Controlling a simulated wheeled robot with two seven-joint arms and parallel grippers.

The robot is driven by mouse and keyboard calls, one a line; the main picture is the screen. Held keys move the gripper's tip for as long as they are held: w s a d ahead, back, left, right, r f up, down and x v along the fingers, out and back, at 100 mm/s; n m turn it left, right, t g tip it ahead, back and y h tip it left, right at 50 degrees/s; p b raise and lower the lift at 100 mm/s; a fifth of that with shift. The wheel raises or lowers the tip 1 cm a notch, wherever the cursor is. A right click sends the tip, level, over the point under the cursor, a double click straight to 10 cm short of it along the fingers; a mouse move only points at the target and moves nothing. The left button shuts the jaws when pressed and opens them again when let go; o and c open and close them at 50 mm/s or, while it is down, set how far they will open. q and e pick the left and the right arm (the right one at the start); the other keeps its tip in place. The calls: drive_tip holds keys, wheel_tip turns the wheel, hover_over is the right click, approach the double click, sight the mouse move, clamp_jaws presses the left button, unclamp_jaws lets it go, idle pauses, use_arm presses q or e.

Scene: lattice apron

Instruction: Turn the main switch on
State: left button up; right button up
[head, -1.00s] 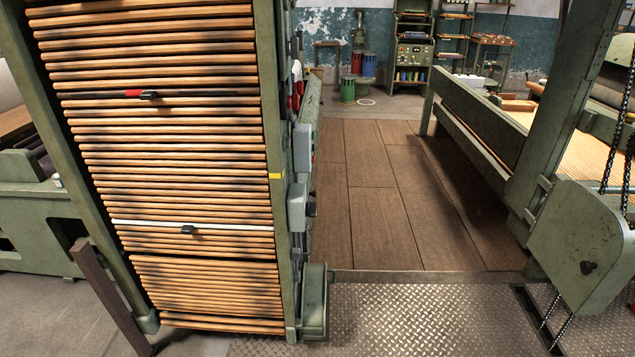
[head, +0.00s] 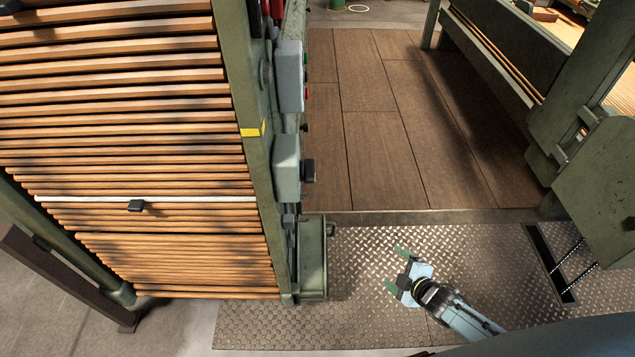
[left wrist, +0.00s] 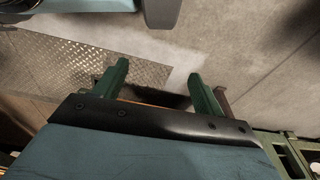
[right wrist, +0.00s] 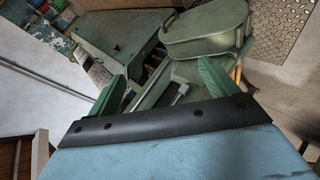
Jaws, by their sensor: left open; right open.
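A grey box with a black rotary knob (head: 309,170) is on the right side of the green lattice frame (head: 258,175); it looks like the main switch. The knob faces right and its setting is too small to read. Above it is another grey box (head: 289,77) with small green and red buttons. My left gripper (left wrist: 158,70) is open and empty in the left wrist view.
Wooden slats (head: 120,130) fill the frame on the left. A green housing (head: 312,255) stands at its foot. A green machine (head: 600,170) with hanging chains is on the right. The wooden walkway (head: 380,150) and the diamond plate (head: 350,310) between them are clear.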

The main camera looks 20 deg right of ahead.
sight(308, 171)
drive_tip(key=w+r+n+t+y+b, duration=0.4)
drive_tip(key=w+r+n, duration=0.55)
drive_tip(key=w, duration=0.25)
use_arm(q)
drive_tip(key=w+r+b, duration=0.3)
drive_tip(key=w, duration=0.4)
use_arm(e)
drive_tip(key=w+a+r+n+g+y+b, duration=0.1)
drive_tip(key=w+r+n+g+y+b, duration=0.1)
drive_tip(key=r+n+y, duration=0.45)
drive_tip(key=w+a+r+n+g+y+b, duration=0.1)
drive_tip(key=w+a+r+n+y+b, duration=0.15)
drive_tip(key=r+n, duration=0.6)
drive_tip(key=s+a+r+n+g+y+b, duration=0.1)
drive_tip(key=s+r+n+g+y+b, duration=0.35)
drive_tip(key=n, duration=0.85)
use_arm(q)
wheel_tip(308, 171, up, 12)
drive_tip(key=d+t, duration=0.1)
drive_tip(key=shift+w+f+t+p, duration=0.2)
drive_tip(key=shift+w+t+p, duration=0.1)
drive_tip(key=shift+t, duration=0.1)
use_arm(e)
drive_tip(key=w+a+g+h, duration=0.1)
drive_tip(key=w+a+g, duration=0.1)
drive_tip(key=a, duration=1)
drive_tip(key=shift+w+a+r+h, duration=0.15)
drive_tip(key=shift+w+a+h, duration=0.25)
drive_tip(key=shift+w, duration=0.45)
